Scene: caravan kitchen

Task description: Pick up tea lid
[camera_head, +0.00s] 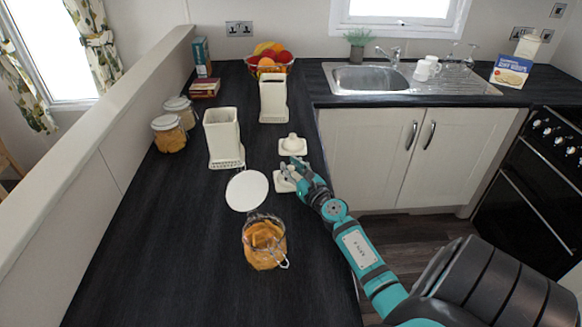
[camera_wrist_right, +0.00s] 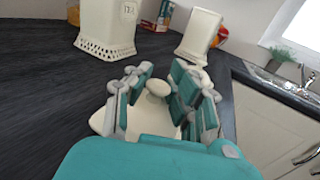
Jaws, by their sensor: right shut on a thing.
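Two cream square lids with round knobs lie on the dark worktop. The nearer lid (camera_head: 281,184) is partly hidden by my right gripper (camera_head: 291,172); the farther lid (camera_head: 293,146) lies just beyond it. In the wrist view, the fingers of my right gripper (camera_wrist_right: 160,96) are closed around the knob of the nearer lid (camera_wrist_right: 158,87), whose plate (camera_wrist_right: 103,122) shows below them. Two open cream canisters stand close by: the nearer one (camera_head: 222,138), lettered in the wrist view (camera_wrist_right: 108,25), and a farther one (camera_head: 272,100). My left gripper is not in view.
A white round disc (camera_head: 247,190) and an open glass jar of orange-brown food (camera_head: 264,243) are left of and nearer than the gripper. Two closed jars (camera_head: 168,134) stand farther left. A fruit bowl (camera_head: 269,60) is behind. The worktop's right edge is close to my arm.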

